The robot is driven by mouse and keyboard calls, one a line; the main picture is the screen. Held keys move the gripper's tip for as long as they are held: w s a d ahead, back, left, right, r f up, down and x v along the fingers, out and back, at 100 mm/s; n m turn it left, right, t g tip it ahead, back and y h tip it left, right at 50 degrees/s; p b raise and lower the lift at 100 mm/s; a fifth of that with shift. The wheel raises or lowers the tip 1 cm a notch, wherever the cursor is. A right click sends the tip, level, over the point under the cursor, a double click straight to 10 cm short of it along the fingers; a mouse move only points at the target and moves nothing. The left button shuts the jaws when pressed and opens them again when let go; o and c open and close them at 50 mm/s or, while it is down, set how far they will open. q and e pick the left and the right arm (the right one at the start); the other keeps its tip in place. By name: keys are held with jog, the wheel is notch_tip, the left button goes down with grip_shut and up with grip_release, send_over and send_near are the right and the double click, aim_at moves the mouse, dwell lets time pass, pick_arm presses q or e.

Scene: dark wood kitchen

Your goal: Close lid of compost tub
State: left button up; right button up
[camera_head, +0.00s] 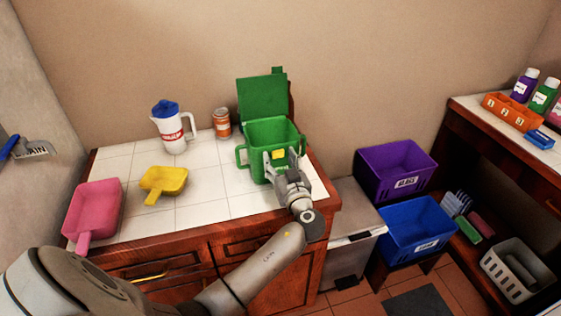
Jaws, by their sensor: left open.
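The green compost tub (254,166) stands upright on the white tiled counter, near its right end. Its lid (263,98) is open and stands up at the back of the tub, near the wall. My left gripper (281,158) is open and empty, in front of the tub at its right front side. The fingers overlap the tub's front in the picture, and I cannot tell whether they touch it. My right gripper is not in view.
On the counter (212,201) are a white jug with a blue lid (172,131), an orange can (221,123), a yellow scoop (163,181) and a pink dustpan (95,209). Purple (396,168) and blue (417,229) bins stand to the right, beside a grey bin (352,215).

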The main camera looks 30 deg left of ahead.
pick_arm(q)
jog(key=v, duration=1.2)
jog(key=shift+f, duration=0.1)
